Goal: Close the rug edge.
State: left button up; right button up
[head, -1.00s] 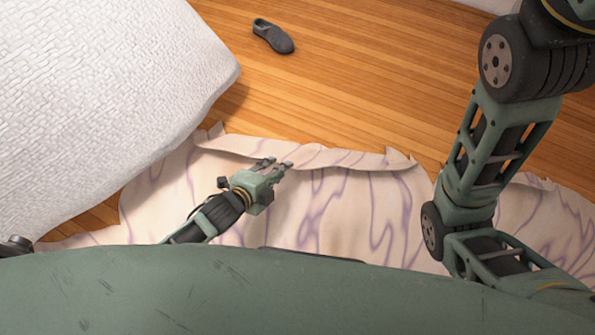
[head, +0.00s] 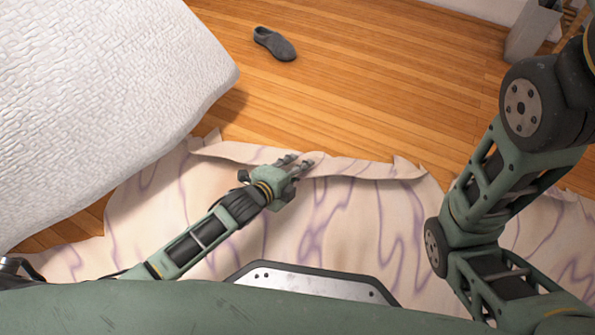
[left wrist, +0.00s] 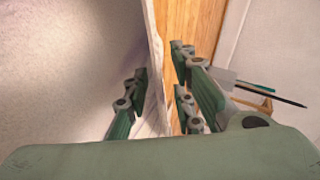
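The rug (head: 360,225) is cream with purple veins and lies on the wood floor before me. Its far edge (head: 365,168) is raised and curled, forming a ragged strip. My left gripper (head: 296,163) reaches to the middle of this edge. In the left wrist view the fingers of my left gripper (left wrist: 158,95) stand apart. The rug edge (left wrist: 153,65) runs between them, with rug on the left and floor on the right. I cannot tell whether a finger touches it. My right arm shows at the right, but its gripper is out of view.
A white textured bed or cushion (head: 100,90) fills the left side, close to the rug. A grey shoe (head: 275,43) lies on the floor beyond the rug. A grey bin-like object (head: 532,30) stands at the top right. The wood floor (head: 400,80) between is mostly clear.

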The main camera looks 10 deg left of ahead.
pick_arm(q)
jog(key=shift+w, duration=0.1)
jog(key=shift+c, duration=0.5)
grip_shut()
